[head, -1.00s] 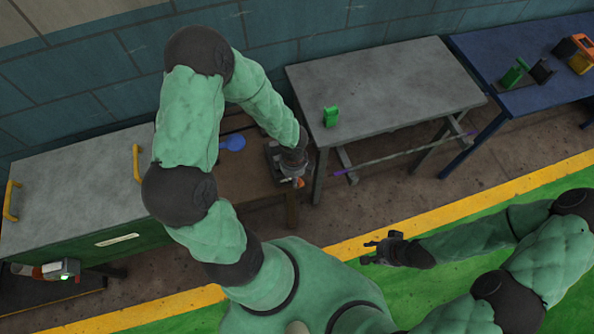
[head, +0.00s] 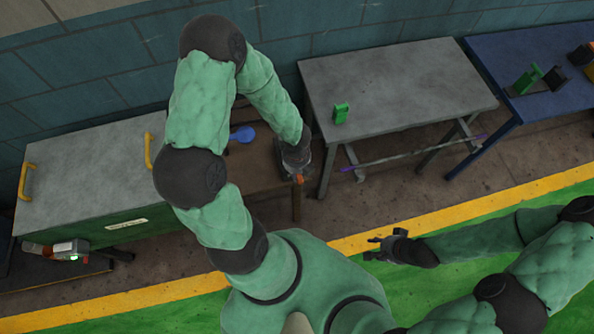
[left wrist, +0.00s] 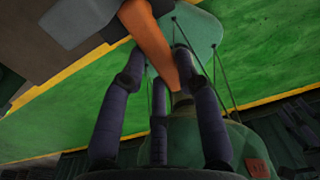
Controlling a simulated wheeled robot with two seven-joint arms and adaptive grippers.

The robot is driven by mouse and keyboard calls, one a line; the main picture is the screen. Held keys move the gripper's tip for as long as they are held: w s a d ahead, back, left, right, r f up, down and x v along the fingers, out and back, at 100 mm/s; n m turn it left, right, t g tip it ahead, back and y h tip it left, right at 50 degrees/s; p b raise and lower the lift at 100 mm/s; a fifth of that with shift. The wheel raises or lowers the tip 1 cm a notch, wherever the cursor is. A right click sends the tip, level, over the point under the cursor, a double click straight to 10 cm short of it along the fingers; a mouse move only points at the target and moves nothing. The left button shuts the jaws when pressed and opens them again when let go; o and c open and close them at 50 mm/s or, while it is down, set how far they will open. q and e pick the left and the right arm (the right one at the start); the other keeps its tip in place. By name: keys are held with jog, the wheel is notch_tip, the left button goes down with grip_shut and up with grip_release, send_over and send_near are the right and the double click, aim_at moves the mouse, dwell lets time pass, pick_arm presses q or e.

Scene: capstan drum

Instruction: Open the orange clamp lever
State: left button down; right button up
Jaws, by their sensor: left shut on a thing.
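The orange clamp lever (left wrist: 150,45) runs between the fingers of my left gripper (left wrist: 160,78) in the left wrist view. The fingers lie close along both sides of it, and the gripper is shut on it. In the head view only a small orange part of the lever (head: 299,179) shows at the tip of my left gripper (head: 298,170), by the right end of the brown table. The rest of the clamp is hidden behind the gripper and arm. My right gripper (head: 374,248) is open and empty over the floor.
A blue round thing (head: 242,134) lies on the brown table (head: 255,165). A grey-topped cabinet (head: 85,180) with yellow handles stands left.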

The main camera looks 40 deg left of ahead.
pick_arm(q)
jog(key=c, duration=0.9)
grip_release()
jog(key=shift+r, duration=0.15)
notch_tip(320, 180, up, 12)
jog(key=shift+f, duration=0.1)
